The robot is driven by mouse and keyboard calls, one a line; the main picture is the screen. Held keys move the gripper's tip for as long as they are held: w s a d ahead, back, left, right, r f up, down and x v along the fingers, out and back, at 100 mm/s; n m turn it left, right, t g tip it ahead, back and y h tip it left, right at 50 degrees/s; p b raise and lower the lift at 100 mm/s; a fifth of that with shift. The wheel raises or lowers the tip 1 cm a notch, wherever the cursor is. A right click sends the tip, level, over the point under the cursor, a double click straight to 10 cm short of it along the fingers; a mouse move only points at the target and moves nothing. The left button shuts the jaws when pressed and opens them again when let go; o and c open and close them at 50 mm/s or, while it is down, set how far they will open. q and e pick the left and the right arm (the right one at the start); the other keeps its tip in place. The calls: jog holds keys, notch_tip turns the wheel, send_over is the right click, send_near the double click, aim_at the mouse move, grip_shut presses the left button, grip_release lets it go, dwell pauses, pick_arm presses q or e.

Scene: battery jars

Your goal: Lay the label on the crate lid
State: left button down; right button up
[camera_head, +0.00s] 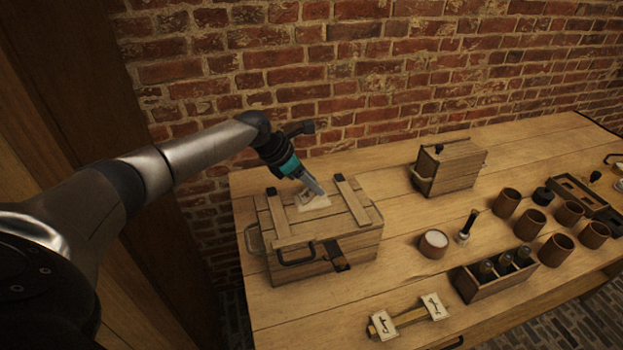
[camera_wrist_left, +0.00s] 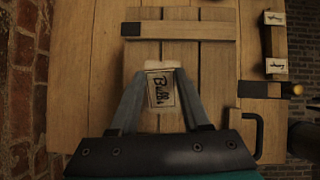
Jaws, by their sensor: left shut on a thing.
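The wooden crate (camera_head: 310,264) stands at the left end of the bench, with a slatted lid (camera_head: 336,223) and dark-tipped cross battens. My left gripper (camera_head: 316,192) reaches down over the middle of the lid, between the battens. It is shut on a small cream label (camera_head: 315,204). In the left wrist view, the label (camera_wrist_left: 161,90) shows dark handwriting between the two fingers (camera_wrist_left: 162,70), over the lid planks (camera_wrist_left: 215,60). I cannot tell whether the label touches the lid. My right gripper is not in view.
A smaller wooden box (camera_head: 450,168) stands behind to the right. A round white-topped jar (camera_head: 433,243), several brown cups (camera_head: 556,249) and a tray of dark bottles (camera_head: 497,277) are to the right. A wooden strip with two cards (camera_head: 410,319) lies in front.

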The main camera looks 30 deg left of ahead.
pick_arm(q)
jog(key=shift+f, duration=0.5)
jog(key=shift+c, duration=1.4)
grip_release()
jog(key=p+v, duration=0.2)
jog(key=v, duration=1.3)
jog(key=shift+s, duration=0.2)
